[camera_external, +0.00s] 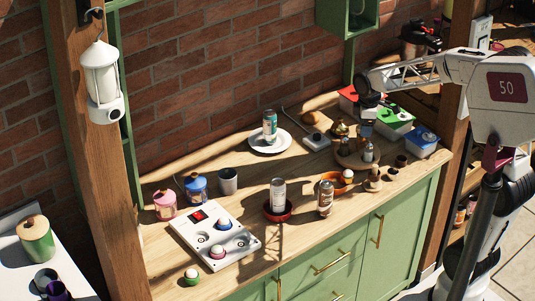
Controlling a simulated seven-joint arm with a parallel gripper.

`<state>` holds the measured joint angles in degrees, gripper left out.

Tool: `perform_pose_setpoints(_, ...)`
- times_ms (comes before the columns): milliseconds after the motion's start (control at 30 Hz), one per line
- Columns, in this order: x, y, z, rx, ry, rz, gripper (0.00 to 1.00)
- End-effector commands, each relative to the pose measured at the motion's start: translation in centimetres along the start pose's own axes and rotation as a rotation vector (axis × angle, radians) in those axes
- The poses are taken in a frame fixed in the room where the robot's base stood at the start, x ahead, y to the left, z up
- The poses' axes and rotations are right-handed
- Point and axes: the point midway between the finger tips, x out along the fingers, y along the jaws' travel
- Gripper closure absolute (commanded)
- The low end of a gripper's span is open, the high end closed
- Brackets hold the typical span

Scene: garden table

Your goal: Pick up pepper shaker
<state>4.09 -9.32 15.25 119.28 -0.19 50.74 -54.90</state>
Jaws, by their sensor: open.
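My gripper (368,106) hangs at the end of the arm above the back right of the wooden counter, over a round wooden stand (345,160) with small bottles. It is open, and I see nothing held in it. I cannot tell for sure which item is the pepper shaker. A brown, label-wrapped cylinder (326,198) stands upright near the front edge. A pale cylinder (278,193) stands in a reddish dish (278,214) to its left. A teal and white cylinder (270,126) stands on a white plate (257,144) at the back. A small bottle (368,152) stands on the round stand.
Red, green (394,123) and blue (422,141) boxes line the right end. An orange bowl (337,182) sits near the stand. Pink (165,204) and blue (196,187) jars, a grey cup (228,181) and a white panel (190,232) occupy the left. The counter's middle is fairly clear.

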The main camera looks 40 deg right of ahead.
Motion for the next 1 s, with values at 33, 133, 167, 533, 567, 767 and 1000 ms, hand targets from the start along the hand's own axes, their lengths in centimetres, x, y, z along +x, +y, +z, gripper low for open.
perform_pose_setpoints(33, 0.9, 1.1, -0.6, -0.034, -0.006, -0.008, 0.3)
perform_pose_setpoints(133, 2.5, 3.1, -1.6, -0.111, -0.012, -0.02, 0.3)
perform_pose_setpoints(167, 3.0, 3.7, -1.9, -0.134, -0.014, -0.023, 0.3)
perform_pose_setpoints(533, 8.4, 9.2, -4.4, -0.361, -0.026, -0.062, 0.3)
perform_pose_setpoints(567, 8.7, 9.5, -4.5, -0.37, -0.026, -0.063, 0.3)
perform_pose_setpoints(767, 9.3, 10.1, -4.8, -0.399, -0.026, -0.066, 0.3)
perform_pose_setpoints(1000, 9.3, 10.0, -4.8, -0.399, -0.026, -0.066, 0.3)
